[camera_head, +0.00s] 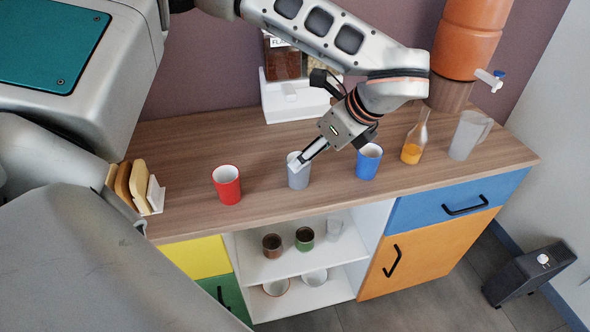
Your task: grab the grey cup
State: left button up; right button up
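The grey cup (299,179) stands upright on the wooden counter between a red cup and a blue cup. My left gripper (301,160) comes down from the upper right, and its fingertips overlap the cup's rim. Part of the cup's mouth is hidden behind the fingers. I cannot tell whether the fingers touch the cup, or whether they are open or shut. My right gripper is not in view.
The red cup (227,186) stands left of the grey cup, and the blue cup (368,162) stands right. A carafe with orange liquid (412,152) and a clear pitcher (468,137) are further right. A white dispenser (292,98) stands behind. Shelves below hold several cups and bowls.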

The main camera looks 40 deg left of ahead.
aim_at(299, 172)
pick_arm(q)
jog(key=x, duration=0.6)
jog(key=shift+a+f, duration=0.2)
jog(key=shift+a, duration=0.15)
jog(key=c, duration=1.3)
